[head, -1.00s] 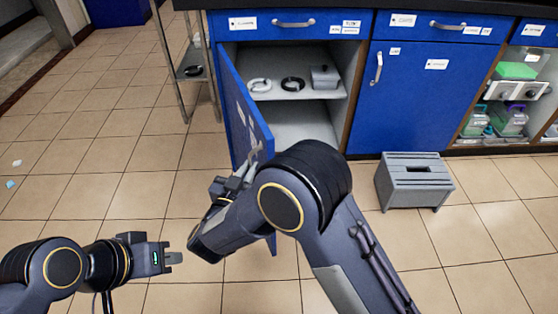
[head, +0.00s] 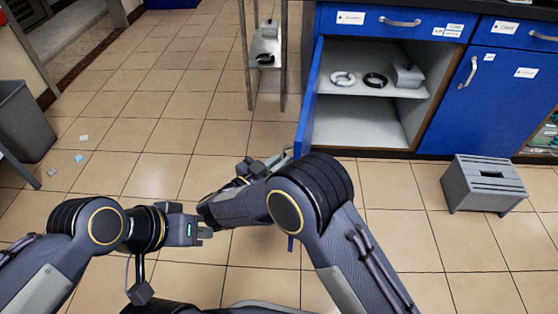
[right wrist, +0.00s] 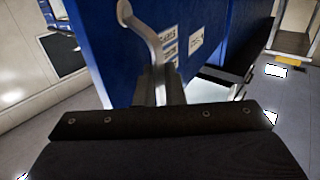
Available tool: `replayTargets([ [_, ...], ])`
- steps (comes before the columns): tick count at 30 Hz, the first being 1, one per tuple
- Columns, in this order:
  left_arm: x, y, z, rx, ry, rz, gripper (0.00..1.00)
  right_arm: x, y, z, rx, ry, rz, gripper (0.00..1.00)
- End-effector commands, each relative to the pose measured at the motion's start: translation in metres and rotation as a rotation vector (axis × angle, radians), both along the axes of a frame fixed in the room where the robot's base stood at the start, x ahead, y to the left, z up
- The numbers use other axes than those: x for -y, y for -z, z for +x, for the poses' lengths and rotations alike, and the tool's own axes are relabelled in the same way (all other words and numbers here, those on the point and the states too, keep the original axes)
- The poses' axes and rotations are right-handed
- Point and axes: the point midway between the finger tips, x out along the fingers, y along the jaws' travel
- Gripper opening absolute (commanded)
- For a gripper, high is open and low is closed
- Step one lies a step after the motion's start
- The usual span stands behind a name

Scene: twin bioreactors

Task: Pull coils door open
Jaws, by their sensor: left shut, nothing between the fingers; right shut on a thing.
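The blue coils door (head: 309,106) stands swung wide open from the lower cabinet and shows nearly edge-on in the head view. In the right wrist view the door (right wrist: 110,55) has white labels and a curved metal handle (right wrist: 148,38). My right gripper (head: 284,155) is shut on this handle; its fingers (right wrist: 160,88) also show in the wrist view. My left gripper (head: 206,233) is shut and empty, over the floor left of the right arm.
The open cabinet's shelf (head: 400,90) holds a white ring (head: 342,79), a black ring (head: 375,80) and a grey box (head: 407,75). A grey stool (head: 484,183) stands at right. A metal rack (head: 265,45) stands left of the cabinet. Floor at left is mostly clear.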

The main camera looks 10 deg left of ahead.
Motion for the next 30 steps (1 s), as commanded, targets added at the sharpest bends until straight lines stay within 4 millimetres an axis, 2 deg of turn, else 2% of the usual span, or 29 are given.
replayTargets([
  [1, 0.0, -0.0003, 0.0, 0.0, 0.0, 0.0, 0.0, 0.0033, -0.0048, 0.0068, 0.014, 0.006, 0.003, 0.0],
  [9, 0.0, -0.0003, 0.0, 0.0, 0.0, 0.0, 0.0, 0.0033, -0.0053, 0.0069, 0.014, 0.006, 0.004, 0.0],
  [10, 0.0, -0.0003, 0.0, 0.0, 0.0, 0.0, 0.0, 0.0034, -0.0052, 0.0068, 0.014, 0.006, 0.004, 0.13],
  [14, 0.0, -0.0003, 0.0, 0.0, 0.0, 0.0, 0.0, 0.003, -0.004, 0.0053, 0.012, 0.006, 0.004, 0.3],
  [30, 0.0, -0.001, 0.0, 0.0, 0.0, 0.0, 0.0, 0.0035, -0.0021, 0.0046, 0.006, 0.003, 0.001, 0.3],
])
